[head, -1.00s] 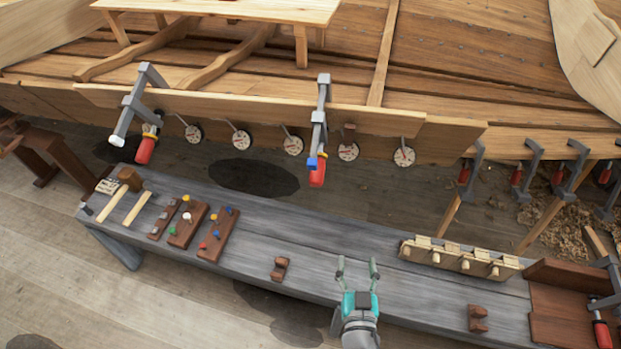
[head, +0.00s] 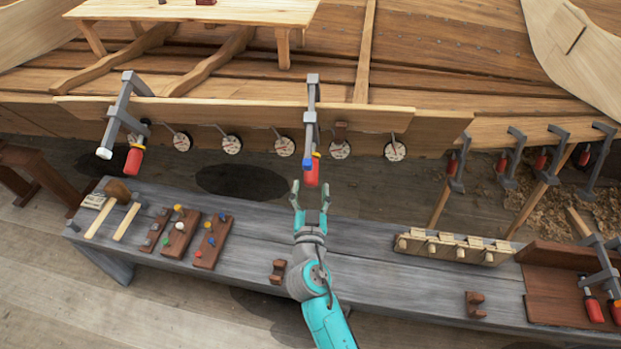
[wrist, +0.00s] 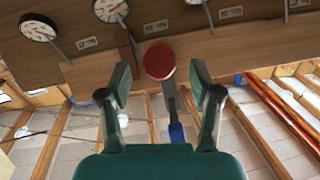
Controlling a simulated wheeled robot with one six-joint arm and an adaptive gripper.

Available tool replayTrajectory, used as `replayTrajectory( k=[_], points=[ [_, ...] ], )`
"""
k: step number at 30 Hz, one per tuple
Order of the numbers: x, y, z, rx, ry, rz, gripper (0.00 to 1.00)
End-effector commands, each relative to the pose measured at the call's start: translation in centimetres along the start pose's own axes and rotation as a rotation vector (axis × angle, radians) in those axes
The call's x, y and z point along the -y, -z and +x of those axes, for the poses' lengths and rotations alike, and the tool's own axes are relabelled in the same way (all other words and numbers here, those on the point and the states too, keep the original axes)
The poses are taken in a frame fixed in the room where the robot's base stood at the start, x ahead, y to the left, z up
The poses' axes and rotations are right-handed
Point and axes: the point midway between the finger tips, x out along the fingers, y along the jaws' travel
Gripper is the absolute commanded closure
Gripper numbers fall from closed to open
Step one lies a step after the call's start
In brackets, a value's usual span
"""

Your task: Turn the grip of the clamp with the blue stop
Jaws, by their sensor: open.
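The clamp with the blue stop (head: 308,140) hangs on the hull's plank edge at the middle of the head view. Its red grip (head: 312,172) points down, just beyond my gripper. My gripper (head: 311,194) is open, its two fingers spread just below the grip in the picture. In the wrist view the round red end of the grip (wrist: 159,62) shows between the fingertips of my gripper (wrist: 159,80), with no finger visibly touching it. The blue stop (wrist: 177,133) shows below it there.
Another clamp with a white stop (head: 104,153) hangs to the left. Several dials (head: 232,144) line the plank. A grey bench (head: 350,240) below carries mallets, peg blocks (head: 211,240) and a wooden rack (head: 453,247). More clamps hang at right.

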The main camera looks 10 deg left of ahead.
Motion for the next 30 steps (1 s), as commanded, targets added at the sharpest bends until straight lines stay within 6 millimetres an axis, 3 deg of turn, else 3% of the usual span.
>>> replayTrajectory(
  k=[3,9,19,20,27,30],
  points=[
    [0.0,0.1,1.9,-0.001,-0.001,-0.001,0.36],
    [0.0,0.0,3.5,0.000,0.000,0.000,0.36],
    [0.0,0.0,3.8,0.000,0.001,0.000,0.36],
    [0.0,0.0,3.8,0.000,0.001,0.000,0.39],
    [0.0,0.0,3.8,0.000,0.001,0.000,0.96],
    [0.0,0.0,3.8,0.000,0.000,-0.001,0.96]
  ],
)
